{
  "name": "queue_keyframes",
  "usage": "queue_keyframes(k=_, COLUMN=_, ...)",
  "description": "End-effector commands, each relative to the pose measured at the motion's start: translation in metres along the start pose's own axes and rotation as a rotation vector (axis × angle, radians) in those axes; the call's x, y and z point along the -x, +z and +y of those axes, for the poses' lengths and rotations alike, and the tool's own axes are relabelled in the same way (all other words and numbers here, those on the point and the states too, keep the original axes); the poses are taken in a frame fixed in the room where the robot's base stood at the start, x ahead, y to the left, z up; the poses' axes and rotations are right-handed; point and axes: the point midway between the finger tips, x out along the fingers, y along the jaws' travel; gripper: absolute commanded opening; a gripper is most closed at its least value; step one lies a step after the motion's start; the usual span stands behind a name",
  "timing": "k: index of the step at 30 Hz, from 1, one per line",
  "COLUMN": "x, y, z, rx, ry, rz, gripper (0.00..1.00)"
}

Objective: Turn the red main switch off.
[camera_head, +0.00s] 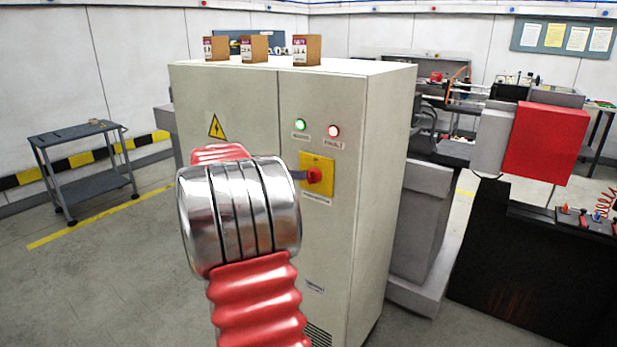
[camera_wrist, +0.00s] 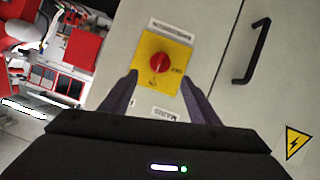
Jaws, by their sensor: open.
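The red main switch (camera_head: 314,175) is a red knob on a yellow plate (camera_head: 325,187) on the front of the grey cabinet (camera_head: 335,240). In the wrist view the red knob (camera_wrist: 159,64) sits on its yellow plate (camera_wrist: 172,48), ahead of and between my two dark fingers. My gripper (camera_wrist: 161,88) is open and empty, its fingertips either side of the lower part of the plate. Whether the fingers touch the panel cannot be told. In the head view my red and silver arm hides most of the gripper; a dark finger shows just left of the knob.
Green (camera_head: 299,125) and red (camera_head: 333,131) lamps glow above the switch. A black door handle (camera_wrist: 257,50) sits beside the plate in the wrist view. Small boxes (camera_head: 306,50) stand on the cabinet top. A trolley (camera_head: 85,165) stands left, with clear floor between.

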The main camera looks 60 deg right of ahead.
Motion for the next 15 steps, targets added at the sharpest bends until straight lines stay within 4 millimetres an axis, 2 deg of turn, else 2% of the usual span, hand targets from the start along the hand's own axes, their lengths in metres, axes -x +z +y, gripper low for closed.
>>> queue_keyframes(k=15, x=-0.081, y=0.001, z=0.000, rx=0.000, ry=0.001, rz=-0.002, gripper=0.55)
